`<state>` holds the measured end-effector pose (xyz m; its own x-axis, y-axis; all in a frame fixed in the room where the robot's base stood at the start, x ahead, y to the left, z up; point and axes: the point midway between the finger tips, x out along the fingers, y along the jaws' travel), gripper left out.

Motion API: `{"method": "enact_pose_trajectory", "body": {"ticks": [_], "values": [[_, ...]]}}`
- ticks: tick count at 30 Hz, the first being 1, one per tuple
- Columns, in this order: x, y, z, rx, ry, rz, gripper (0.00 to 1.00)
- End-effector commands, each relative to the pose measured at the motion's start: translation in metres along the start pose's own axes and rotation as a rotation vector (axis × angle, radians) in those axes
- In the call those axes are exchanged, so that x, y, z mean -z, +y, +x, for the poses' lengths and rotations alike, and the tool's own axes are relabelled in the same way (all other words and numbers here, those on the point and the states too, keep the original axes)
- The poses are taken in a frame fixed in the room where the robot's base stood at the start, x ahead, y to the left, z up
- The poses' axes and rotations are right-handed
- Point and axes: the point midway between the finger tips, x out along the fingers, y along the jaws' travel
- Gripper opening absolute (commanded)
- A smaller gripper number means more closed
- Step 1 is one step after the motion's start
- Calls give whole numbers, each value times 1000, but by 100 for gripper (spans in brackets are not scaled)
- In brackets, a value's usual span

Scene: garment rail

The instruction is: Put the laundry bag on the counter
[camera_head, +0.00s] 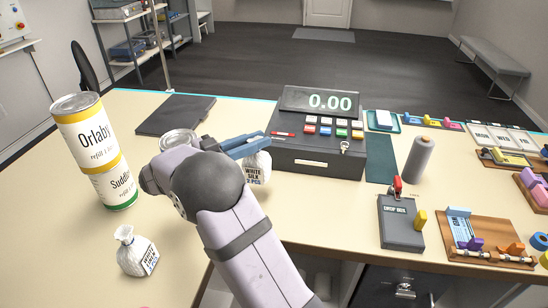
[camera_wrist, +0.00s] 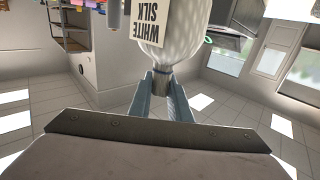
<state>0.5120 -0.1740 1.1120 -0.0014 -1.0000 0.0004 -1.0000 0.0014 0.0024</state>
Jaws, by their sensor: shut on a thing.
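A white laundry bag (camera_head: 257,172) with a "WHITE SILK" label is held by my gripper (camera_head: 258,143), just left of the cash register. In the wrist view my gripper's blue fingers (camera_wrist: 165,88) are shut on the neck of this bag (camera_wrist: 185,42), and the picture there is upside down. I cannot tell whether its bottom touches the counter. The counter (camera_head: 185,215) is a pale surface with a blue far edge. A second, similar white bag (camera_head: 137,252) stands upright on it at the front left, apart from my gripper.
The cash register (camera_head: 315,128) stands right beside the held bag. Two stacked cans (camera_head: 93,150) stand at the left. A dark flat pad (camera_head: 175,115) and a round metal-topped thing (camera_head: 180,137) lie behind my arm. A drop box (camera_head: 401,223) and trays fill the right. The left front is mostly clear.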

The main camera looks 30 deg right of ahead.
Motion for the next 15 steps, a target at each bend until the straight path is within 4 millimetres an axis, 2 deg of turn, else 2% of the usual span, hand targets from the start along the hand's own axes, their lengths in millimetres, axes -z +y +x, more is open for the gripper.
{"method": "enact_pose_trajectory", "body": {"ticks": [6, 15], "values": [[-25, -1, 0, 1, 1, 1, 0], [-34, -1, 0, 2, 1, 0, 0]]}}
